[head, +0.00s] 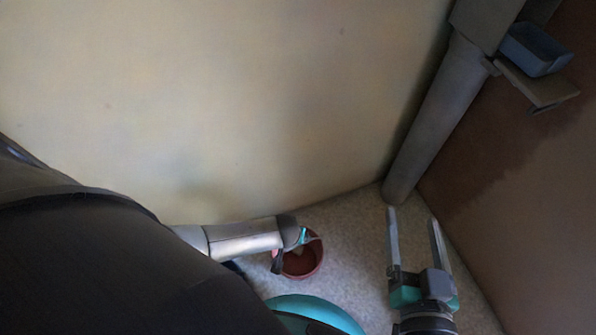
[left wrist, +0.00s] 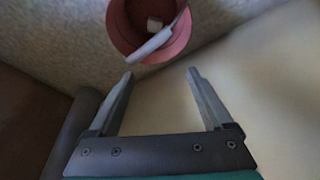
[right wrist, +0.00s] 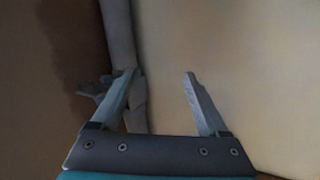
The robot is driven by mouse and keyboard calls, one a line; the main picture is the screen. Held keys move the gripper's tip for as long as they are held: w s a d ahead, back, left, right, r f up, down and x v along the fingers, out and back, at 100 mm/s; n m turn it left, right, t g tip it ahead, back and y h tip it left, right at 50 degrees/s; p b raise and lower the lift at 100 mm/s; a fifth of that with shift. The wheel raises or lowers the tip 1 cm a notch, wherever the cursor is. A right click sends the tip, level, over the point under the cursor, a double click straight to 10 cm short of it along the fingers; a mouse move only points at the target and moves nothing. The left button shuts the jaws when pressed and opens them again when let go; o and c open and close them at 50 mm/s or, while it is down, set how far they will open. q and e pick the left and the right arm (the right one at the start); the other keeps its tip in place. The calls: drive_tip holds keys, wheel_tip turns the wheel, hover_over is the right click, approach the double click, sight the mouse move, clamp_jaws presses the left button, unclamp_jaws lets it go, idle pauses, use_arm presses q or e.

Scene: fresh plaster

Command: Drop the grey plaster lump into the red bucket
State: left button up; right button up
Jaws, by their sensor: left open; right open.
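The red bucket (head: 303,272) stands on the floor by the pale wall. In the left wrist view the bucket (left wrist: 120,28) is beyond the fingertips, with a pale bar, perhaps its handle (left wrist: 155,44), across it. A small pale grey lump (left wrist: 155,23), looking like the plaster lump, shows inside the bucket. My left gripper (head: 297,250) is over the bucket in the head view and partly hides it. It is open, with nothing between its fingers (left wrist: 160,74). My right gripper (head: 414,214) is open and empty, right of the bucket; it also shows in the right wrist view (right wrist: 160,75).
A grey pipe (head: 435,120) runs up the corner. A blue tub (head: 535,50) sits on a small shelf (head: 540,88) at upper right. A brown wall (head: 540,190) closes the right side. Speckled floor (head: 355,235) is clear between bucket and right gripper.

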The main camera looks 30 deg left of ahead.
use_arm(q)
drive_tip(key=shift+r, duration=0.15)
use_arm(e)
drive_tip(key=shift+d, duration=0.1)
use_arm(q)
drive_tip(key=shift+s+d+r+p, duration=0.1)
drive_tip(key=shift+s+r+p, duration=0.15)
drive_tip(key=shift+r+p, duration=0.45)
use_arm(e)
drive_tip(key=s+d+f+g+h+p, duration=0.2)
drive_tip(key=s+d+g+h+p, duration=0.35)
drive_tip(key=d+g, duration=0.45)
use_arm(q)
drive_tip(key=p+v, duration=0.5)
drive_tip(key=v, duration=0.8)
drive_tip(key=shift+r, duration=0.25)
use_arm(e)
wheel_tip(320, 180, down, 12)
drive_tip(key=s+g, duration=0.1)
drive_tip(key=s, duration=0.1)
drive_tip(key=shift+s+d+g, duration=0.2)
drive_tip(key=shift+d+g, duration=0.15)
drive_tip(key=shift+g, duration=0.05)
use_arm(q)
drive_tip(key=shift+s, duration=0.1)
